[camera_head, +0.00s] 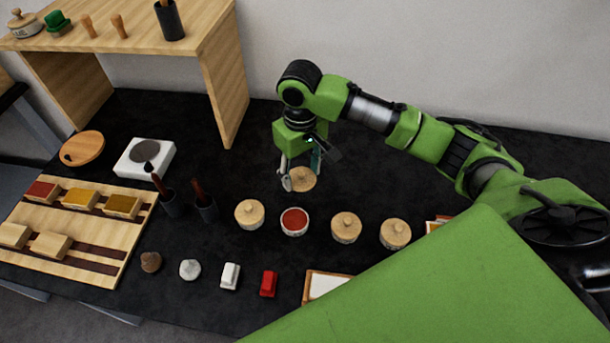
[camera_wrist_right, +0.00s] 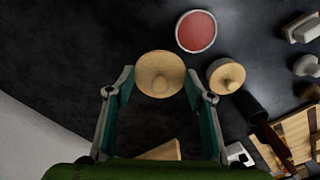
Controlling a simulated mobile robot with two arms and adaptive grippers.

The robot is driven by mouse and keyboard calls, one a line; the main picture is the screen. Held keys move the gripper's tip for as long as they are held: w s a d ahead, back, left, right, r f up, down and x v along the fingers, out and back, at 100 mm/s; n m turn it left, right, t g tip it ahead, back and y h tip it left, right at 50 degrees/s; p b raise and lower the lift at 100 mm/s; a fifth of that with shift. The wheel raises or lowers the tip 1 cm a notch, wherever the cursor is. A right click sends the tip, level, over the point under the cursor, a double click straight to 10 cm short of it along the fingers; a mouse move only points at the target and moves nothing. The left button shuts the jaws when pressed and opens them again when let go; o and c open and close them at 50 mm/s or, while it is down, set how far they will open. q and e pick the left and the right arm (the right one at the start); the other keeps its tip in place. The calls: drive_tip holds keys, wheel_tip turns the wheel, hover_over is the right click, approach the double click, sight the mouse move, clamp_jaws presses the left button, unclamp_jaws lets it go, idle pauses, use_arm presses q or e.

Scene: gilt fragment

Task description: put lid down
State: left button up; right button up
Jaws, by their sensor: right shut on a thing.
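A round wooden lid with a knob (camera_head: 301,180) is at my right gripper (camera_head: 300,183), behind the row of jars. In the right wrist view the lid (camera_wrist_right: 160,73) sits at the fingertips of the right gripper (camera_wrist_right: 160,88), which is shut on it. I cannot tell whether the lid touches the table. An open jar with red contents (camera_head: 294,221) stands in front of the lid; it also shows in the right wrist view (camera_wrist_right: 197,31). My left gripper is not in view.
Lidded jars (camera_head: 249,213) (camera_head: 346,226) (camera_head: 395,233) flank the open jar. The black table (camera_head: 390,190) is clear right of the lid.

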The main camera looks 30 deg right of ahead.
sight(304, 173)
drive_tip(key=w+f, duration=0.1)
drive_tip(key=w+d+f, duration=0.1)
drive_tip(key=f, duration=0.1)
drive_tip(key=w+d+f, duration=0.1)
drive_tip(key=shift+d+f+p, duration=0.2)
drive_tip(key=shift+f+p, duration=0.15)
drive_tip(key=shift+d+f, duration=0.1)
drive_tip(key=shift+f, duration=0.05)
wheel_tip(304, 173, down, 3)
drive_tip(key=shift+w+d+f, duration=0.1)
drive_tip(key=shift+w, duration=0.05)
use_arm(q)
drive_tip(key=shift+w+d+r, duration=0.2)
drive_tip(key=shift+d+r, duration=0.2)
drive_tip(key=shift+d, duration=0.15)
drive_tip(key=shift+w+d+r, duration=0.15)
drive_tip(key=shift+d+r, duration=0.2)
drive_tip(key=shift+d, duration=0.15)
use_arm(e)
drive_tip(key=shift+f, duration=0.15)
use_arm(q)
drive_tip(key=shift+p, duration=0.3)
use_arm(e)
drive_tip(key=shift+f, duration=0.15)
drive_tip(key=o, duration=0.9)
